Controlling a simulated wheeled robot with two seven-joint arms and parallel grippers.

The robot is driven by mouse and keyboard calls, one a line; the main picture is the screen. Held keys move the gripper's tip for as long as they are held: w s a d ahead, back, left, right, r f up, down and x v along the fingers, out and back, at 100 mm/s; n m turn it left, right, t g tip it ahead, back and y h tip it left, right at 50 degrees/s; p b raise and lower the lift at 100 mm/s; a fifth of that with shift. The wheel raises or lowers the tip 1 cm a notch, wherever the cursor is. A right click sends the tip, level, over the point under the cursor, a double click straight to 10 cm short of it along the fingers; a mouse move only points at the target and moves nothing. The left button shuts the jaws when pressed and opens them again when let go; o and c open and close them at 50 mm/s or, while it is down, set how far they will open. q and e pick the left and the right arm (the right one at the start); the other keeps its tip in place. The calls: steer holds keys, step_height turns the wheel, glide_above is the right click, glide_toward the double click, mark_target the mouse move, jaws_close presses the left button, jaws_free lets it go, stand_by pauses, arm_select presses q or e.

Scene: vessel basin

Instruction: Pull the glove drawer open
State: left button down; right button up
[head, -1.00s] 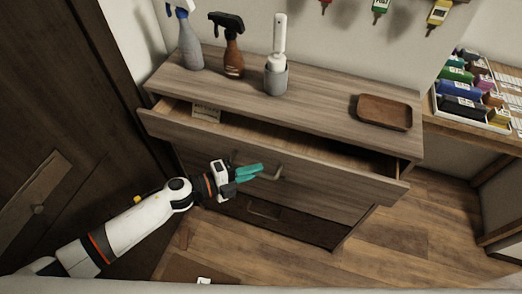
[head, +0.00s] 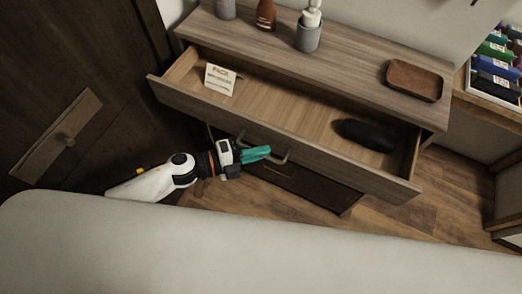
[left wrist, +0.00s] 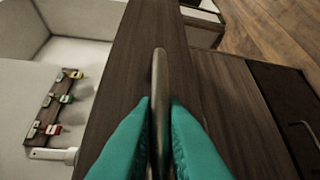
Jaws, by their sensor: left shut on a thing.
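The top drawer (head: 340,166) of the wooden cabinet stands well open. Its bare floor, a printed card (head: 220,80) and a dark rounded object (head: 368,135) show inside. My left gripper (head: 264,152) has teal fingers and is shut on the drawer's bar handle (head: 283,159), at the front's middle. In the left wrist view the handle (left wrist: 159,70) runs between the two fingers (left wrist: 158,110). My right gripper is in neither view.
A shelf of coloured items (head: 494,65) is at right.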

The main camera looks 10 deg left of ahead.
arm_select(q)
steer(key=c, duration=1.5)
jaws_free()
steer(key=shift+d, duration=0.1)
steer(key=b+v, duration=0.2)
steer(key=v, duration=0.9)
steer(key=shift+s+r+b, duration=0.15)
steer(key=shift+s+b, duration=0.1)
steer(key=shift+b, duration=0.15)
